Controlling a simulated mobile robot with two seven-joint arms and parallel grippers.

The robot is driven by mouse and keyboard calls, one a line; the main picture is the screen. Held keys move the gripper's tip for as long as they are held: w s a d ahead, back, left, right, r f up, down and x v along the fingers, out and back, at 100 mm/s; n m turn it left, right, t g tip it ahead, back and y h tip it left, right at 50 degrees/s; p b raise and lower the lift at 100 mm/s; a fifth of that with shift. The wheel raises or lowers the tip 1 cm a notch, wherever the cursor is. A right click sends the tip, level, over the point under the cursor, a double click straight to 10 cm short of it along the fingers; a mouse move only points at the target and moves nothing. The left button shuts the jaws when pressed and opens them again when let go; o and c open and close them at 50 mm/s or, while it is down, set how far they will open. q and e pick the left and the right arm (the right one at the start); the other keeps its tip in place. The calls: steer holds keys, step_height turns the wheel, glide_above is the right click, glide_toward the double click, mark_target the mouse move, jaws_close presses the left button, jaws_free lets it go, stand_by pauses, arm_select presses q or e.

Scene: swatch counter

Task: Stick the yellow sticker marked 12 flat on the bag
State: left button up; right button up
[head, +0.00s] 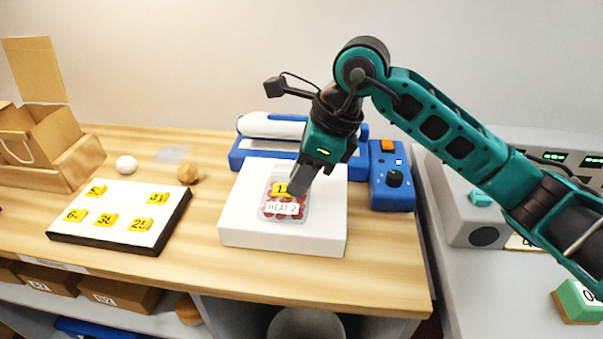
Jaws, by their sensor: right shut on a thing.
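A clear bag (265,211) with dark red round contents lies on a white block (330,225). A white label reading "HEAT 2" (283,208) is on its lower part. My right gripper (295,188) reaches down from the upper right and is shut on a yellow sticker (280,189). The sticker is at the bag's upper part, just above the label. Its first digit looks like 1; the fingers hide the rest. I cannot tell whether it touches the bag or lies flat. My left gripper is not in view.
A white board (120,225) at the left carries several yellow numbered stickers. A blue sealer-like device (270,140) with a blue control box (391,178) stands behind the block. A white ball (126,165), a tan ball (187,173) and a cardboard box (45,145) are at the left.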

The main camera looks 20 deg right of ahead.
jaws_close()
steer(key=shift+c, duration=0.4)
jaws_free()
steer(key=o, duration=0.5)
steer(key=shift+c, duration=0.2)
steer(key=a+p+v, duration=0.1)
steer(key=p+v, duration=0.4)
steer(key=v, duration=1.2)
steer(key=shift+w+r, duration=0.35)
steer(key=shift+r, duration=0.2)
steer(key=shift+a, duration=0.15)
